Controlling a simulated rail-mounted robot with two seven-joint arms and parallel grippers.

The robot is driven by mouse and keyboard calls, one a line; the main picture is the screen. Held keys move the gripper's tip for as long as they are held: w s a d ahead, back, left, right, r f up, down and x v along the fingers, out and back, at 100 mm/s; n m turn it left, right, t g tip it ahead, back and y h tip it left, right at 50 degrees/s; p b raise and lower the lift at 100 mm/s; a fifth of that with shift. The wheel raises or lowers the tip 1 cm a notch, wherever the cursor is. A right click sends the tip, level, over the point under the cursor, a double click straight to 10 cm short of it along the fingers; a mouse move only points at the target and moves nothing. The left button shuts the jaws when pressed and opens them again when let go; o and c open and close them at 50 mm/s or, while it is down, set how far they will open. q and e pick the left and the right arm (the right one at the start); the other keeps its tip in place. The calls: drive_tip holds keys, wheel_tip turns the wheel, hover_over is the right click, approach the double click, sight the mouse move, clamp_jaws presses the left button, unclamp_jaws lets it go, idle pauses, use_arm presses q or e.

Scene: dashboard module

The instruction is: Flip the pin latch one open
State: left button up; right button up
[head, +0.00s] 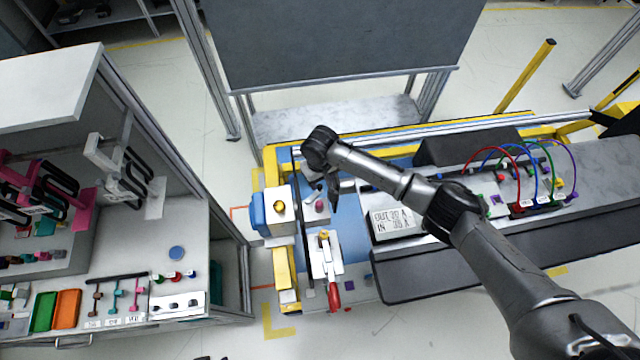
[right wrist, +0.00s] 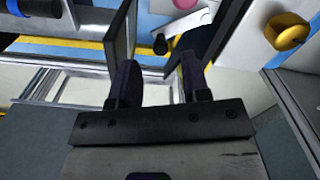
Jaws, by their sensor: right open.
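My right gripper (head: 333,192) reaches over the left end of the dashboard module, above the blue panel. In the right wrist view its two dark fingers (right wrist: 158,62) are apart with nothing held between them. A small pale metal lever (right wrist: 188,28) with a black knob (right wrist: 160,44) shows beyond and between the fingertips, apparently the pin latch; I cannot tell whether it is touched. In the head view the gripper and arm partly hide this spot. A pink round button (head: 320,206) is just below the gripper. My left gripper is not in view.
A white box with a yellow knob (head: 279,207) stands left of the gripper. A red-handled clamp (head: 334,293) is in front. A display (head: 396,222) and coloured cables (head: 520,160) lie to the right. A cabinet with tools (head: 120,270) stands at left.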

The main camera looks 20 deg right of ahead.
sight(320, 186)
drive_tip(key=shift+f, duration=2.35)
drive_tip(key=shift+c, duration=0.3)
